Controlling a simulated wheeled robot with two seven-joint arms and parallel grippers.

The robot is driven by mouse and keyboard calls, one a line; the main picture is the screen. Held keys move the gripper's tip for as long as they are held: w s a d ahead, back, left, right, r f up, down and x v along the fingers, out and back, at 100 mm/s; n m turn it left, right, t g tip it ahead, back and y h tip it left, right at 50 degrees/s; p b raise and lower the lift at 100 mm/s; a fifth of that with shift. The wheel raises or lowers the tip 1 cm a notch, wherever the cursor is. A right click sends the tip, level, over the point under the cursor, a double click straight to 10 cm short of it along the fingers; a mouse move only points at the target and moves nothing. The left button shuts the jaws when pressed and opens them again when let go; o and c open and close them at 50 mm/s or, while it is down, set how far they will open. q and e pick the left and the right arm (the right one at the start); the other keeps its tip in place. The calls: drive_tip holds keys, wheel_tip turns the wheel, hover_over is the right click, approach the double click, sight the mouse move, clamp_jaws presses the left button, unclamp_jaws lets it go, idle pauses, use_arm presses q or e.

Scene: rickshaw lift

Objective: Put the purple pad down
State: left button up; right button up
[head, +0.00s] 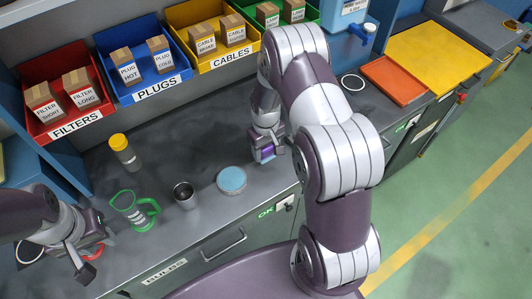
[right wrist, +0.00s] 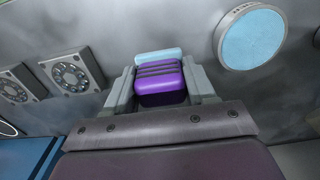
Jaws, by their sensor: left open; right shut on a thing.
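The purple pad (right wrist: 162,88) has dark stripes and a light blue edge at its far side. It sits between the two fingers of my right gripper (right wrist: 160,80), which is shut on it. In the head view, the right gripper (head: 267,154) holds the pad (head: 267,152) over the grey counter, right of the round blue disc. Whether the pad touches the counter I cannot tell. My left gripper (head: 84,264) is open at the lower left, near a red object partly hidden by it.
Part bins (head: 158,88) line the back. An orange tray (head: 395,80) lies at the right.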

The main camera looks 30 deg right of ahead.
sight(266, 157)
drive_tip(key=f, duration=0.1)
drive_tip(key=f+p, duration=0.1)
drive_tip(key=shift+s+a+f, duration=0.1)
drive_tip(key=shift+s+f, duration=0.1)
drive_tip(key=shift+f, duration=0.55)
drive_tip(key=shift+w+f, duration=0.1)
drive_tip(key=o, duration=1)
